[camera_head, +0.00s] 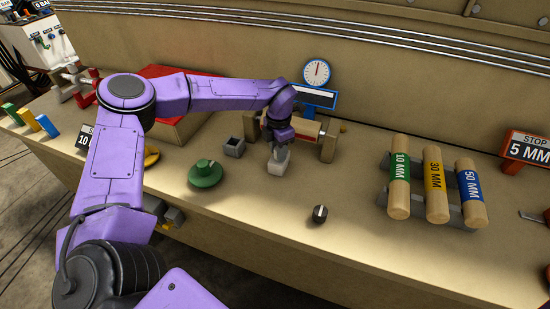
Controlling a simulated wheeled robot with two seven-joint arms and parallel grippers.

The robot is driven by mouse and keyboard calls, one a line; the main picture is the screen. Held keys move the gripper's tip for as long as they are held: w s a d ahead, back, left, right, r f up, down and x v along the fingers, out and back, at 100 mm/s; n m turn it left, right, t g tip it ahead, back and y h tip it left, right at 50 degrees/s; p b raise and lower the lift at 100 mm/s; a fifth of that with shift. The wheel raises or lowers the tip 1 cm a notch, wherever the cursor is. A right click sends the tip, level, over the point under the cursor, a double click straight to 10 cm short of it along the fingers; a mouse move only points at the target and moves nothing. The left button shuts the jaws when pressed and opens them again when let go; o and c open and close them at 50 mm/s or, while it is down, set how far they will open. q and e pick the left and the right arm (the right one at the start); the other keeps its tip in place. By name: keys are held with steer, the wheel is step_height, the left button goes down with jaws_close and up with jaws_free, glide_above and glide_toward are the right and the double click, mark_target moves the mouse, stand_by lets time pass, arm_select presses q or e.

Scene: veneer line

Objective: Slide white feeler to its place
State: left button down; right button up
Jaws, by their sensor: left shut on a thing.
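A small white block, which I take for the white feeler (278,163), sits on the bench in front of a roller stand. My left gripper (280,146) reaches down to it from above and is shut on its upper part. The fingers partly hide the top of the block. Behind it is a pale roller with a red end (310,130) between two tan posts. A dial gauge (317,72) on a blue mount stands behind the roller. My right gripper is not in view.
A dark grey open cube (234,147) and a green round knob (205,173) lie left of the block. A black knob (320,214) is in front. Labelled wooden rolls (437,190) lie on a grey rack at right. Bare bench lies between.

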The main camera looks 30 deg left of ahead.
arm_select(q)
steer(key=shift+w+a+f, duration=0.1)
steer(key=shift+w+a, duration=0.05)
steer(key=shift+w, duration=0.3)
steer(key=shift+r, duration=0.2)
steer(key=c, duration=1)
jaws_free()
steer(key=shift+o, duration=1.1)
steer(key=shift+f, duration=0.15)
step_height(320, 180, up, 10)
steer(key=shift+w+f+b, duration=0.1)
steer(key=shift+f+b, duration=0.1)
steer(key=shift+b, duration=1.05)
steer(key=shift+r, duration=0.45)
